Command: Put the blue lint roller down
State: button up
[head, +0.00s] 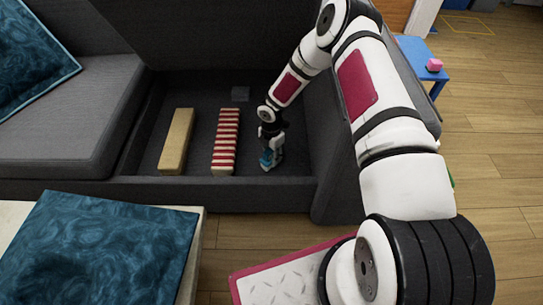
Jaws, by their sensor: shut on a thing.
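The blue lint roller (266,159) is at the tip of my gripper (270,157), inside the open storage box of the dark grey sofa. My gripper points down and is shut on it. The roller is small in the picture and partly hidden by the gripper. It is low over or on the box floor; I cannot tell whether it touches. It is to the right of a red-and-white striped block (225,142) and apart from it.
A tan block (176,141) lies left of the striped one. A small grey square thing (240,94) is at the box's back. The front wall (200,192) bounds the box. A blue table (422,60) bears a pink block (434,65). Teal cushions (100,245) are at left.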

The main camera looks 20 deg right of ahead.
jog(key=shift+f, duration=0.15)
jog(key=o, duration=1.1)
notch_tip(320, 180, up, 12)
jog(key=p, duration=0.5)
jog(key=shift+w+r, duration=0.15)
jog(key=shift+r, duration=0.1)
